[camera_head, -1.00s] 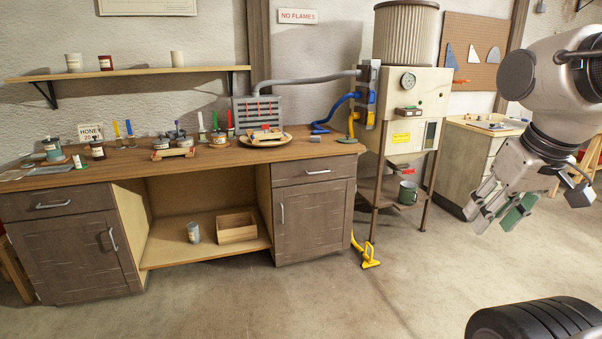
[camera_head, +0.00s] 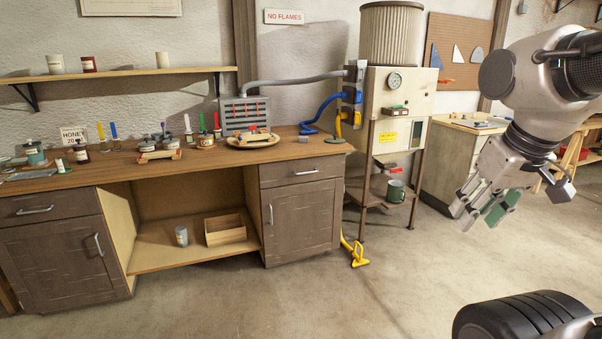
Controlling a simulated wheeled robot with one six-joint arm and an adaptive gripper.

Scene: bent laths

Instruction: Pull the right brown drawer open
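The right brown drawer (camera_head: 300,168) sits under the right end of the wooden worktop, above a brown cupboard door. Its front looks flush with the cabinet, so it appears shut. A pale bar handle (camera_head: 306,173) runs across its front. My gripper (camera_head: 483,210) hangs in the air at the right of the picture, well apart from the drawer, with its fingers pointing down and left. The fingers look spread with a gap between them, one side showing green. I see nothing clearly held.
A left brown drawer (camera_head: 58,207) is in the same bench (camera_head: 190,165), whose top holds jars and tools. A cream machine (camera_head: 395,115) on a metal stand is right of the bench. A yellow hose end (camera_head: 356,256) lies on the floor. The floor in front is clear.

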